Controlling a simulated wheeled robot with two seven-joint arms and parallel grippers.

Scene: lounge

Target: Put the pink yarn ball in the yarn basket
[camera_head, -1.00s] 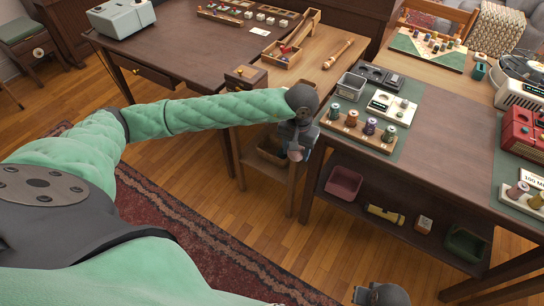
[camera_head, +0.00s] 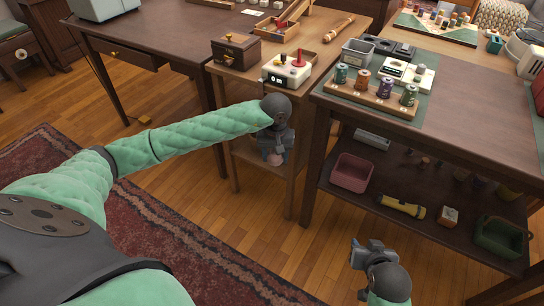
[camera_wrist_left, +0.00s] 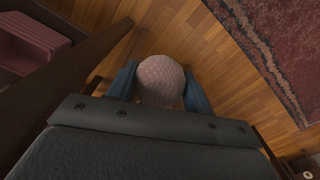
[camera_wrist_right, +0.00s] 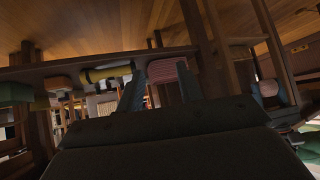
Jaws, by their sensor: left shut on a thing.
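The pink yarn ball (camera_wrist_left: 162,80) is between the two fingers of my left gripper (camera_wrist_left: 160,88), which is shut on it. In the head view, the left gripper (camera_head: 273,155) is in front of the small side table's lower shelf, and only a little of the ball (camera_head: 274,160) shows below it. The ball also shows in the right wrist view (camera_wrist_right: 268,88). My right gripper (camera_head: 366,248) is low in front of the right table; its fingers are apart and empty in the right wrist view (camera_wrist_right: 158,90). I cannot make out a yarn basket for sure.
A pink bin (camera_head: 352,172), a yellow flashlight (camera_head: 402,206) and a green bin (camera_head: 499,236) are on the right table's lower shelf. The side table's lower shelf (camera_head: 248,160) is partly hidden by my arm. Table legs stand close by. Floor in front is clear.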

